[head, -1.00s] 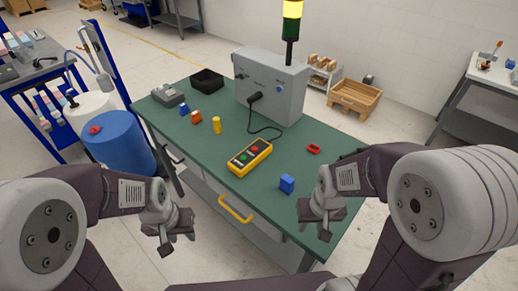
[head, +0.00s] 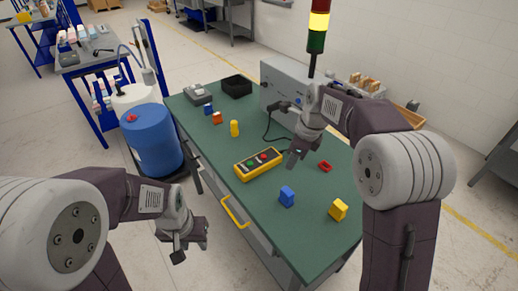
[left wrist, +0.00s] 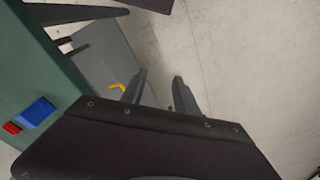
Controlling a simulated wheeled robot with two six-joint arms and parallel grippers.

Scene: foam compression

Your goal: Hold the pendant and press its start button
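The yellow pendant (head: 246,170) lies flat on the green table, with its dark face and its green and red buttons up. A dark cable runs from it toward the grey box (head: 276,84). My right gripper (head: 292,160) is above the table just right of the pendant, pointing down and apart from it. Whether its fingers are open is unclear. My left gripper (head: 190,250) is off the table's front edge, low and left of the yellow handle. The left wrist view shows its two fingers (left wrist: 160,92) apart with nothing between them.
The green table (head: 238,196) also carries a blue block (head: 287,196), a yellow block (head: 338,209), a red part (head: 324,166), a yellow cylinder (head: 234,129) and a black bin (head: 236,86). A yellow handle (head: 233,212) juts from the front. A blue drum (head: 150,140) stands left.

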